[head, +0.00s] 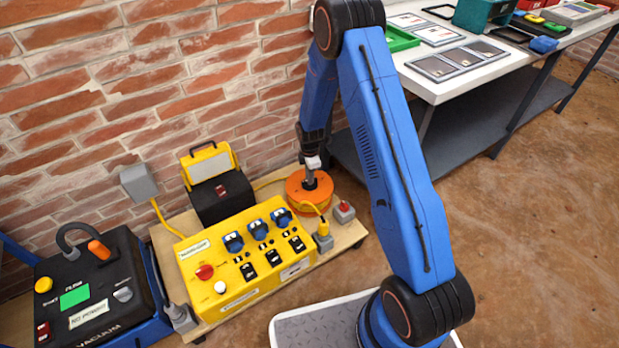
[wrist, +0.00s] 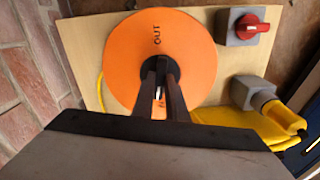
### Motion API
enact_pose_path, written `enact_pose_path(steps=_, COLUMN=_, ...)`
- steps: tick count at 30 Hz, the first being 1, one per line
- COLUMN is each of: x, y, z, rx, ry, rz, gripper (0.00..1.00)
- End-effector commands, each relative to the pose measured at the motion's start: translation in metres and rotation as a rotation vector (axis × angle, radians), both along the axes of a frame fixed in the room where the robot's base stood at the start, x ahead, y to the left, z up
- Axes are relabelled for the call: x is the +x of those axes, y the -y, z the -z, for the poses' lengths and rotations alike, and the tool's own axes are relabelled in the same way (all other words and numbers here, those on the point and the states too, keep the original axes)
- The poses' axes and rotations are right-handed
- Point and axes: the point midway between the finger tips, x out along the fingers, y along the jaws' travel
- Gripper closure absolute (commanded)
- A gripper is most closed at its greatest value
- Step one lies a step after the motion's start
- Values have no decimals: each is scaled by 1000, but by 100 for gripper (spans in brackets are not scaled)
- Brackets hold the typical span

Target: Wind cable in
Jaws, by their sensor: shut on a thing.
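An orange cable reel (head: 309,196) lies flat on the wooden board (head: 352,232), near its back right end. From above in the wrist view the orange disc (wrist: 199,38) shows the word "OUT" and a dark hub in the middle. My gripper (wrist: 160,92) points down over the reel and is shut at this hub; the exact part held is hidden between the fingers. In the head view my gripper (head: 311,184) is on top of the reel.
A grey box with a red knob (head: 344,210) is close right of the reel. A yellow socket panel (head: 246,258) fills the board's front. A black and yellow unit (head: 216,180) stands left, against the brick wall (head: 150,80). A bench (head: 440,88) is at the right.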

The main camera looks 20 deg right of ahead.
Motion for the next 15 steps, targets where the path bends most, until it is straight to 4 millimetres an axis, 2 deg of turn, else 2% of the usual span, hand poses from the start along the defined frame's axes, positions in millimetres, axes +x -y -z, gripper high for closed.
enact_pose_path(steps=6, x=0, y=0, z=0, rx=0, ry=1, rz=-128, gripper=100)
enact_pose_path(steps=15, x=0, y=0, z=0, rx=0, ry=1, rz=-215, gripper=100)
